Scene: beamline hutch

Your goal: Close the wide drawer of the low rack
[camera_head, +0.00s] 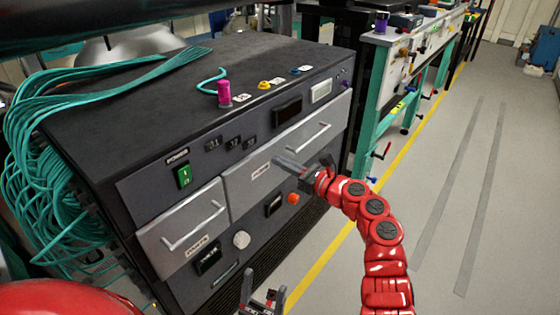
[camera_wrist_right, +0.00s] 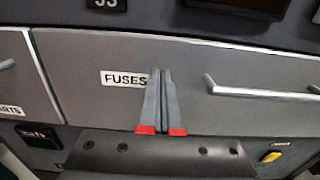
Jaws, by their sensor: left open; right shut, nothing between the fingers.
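The low rack (camera_head: 150,105) is a dark cabinet at the left and middle of the head view. Its wide drawer (camera_head: 300,150) has a grey front, a bar handle (camera_head: 308,138) and a FUSES label; the front looks about flush, but a small gap cannot be ruled out. The drawer front (camera_wrist_right: 230,65) fills the right wrist view. My right gripper (camera_head: 280,163) is shut and empty, its tips at the front beside the label, left of the handle; contact cannot be told. Its fingers also show in the wrist view (camera_wrist_right: 161,75). My left gripper (camera_head: 262,293) is open and empty, low before the rack.
A narrower drawer (camera_head: 180,215) with its own handle sits left of the wide one. Teal cables (camera_head: 45,170) hang over the rack's left side. A magenta knob (camera_head: 224,94) stands on top. A workbench (camera_head: 400,70) stands behind right; the floor (camera_head: 480,160) at right is clear.

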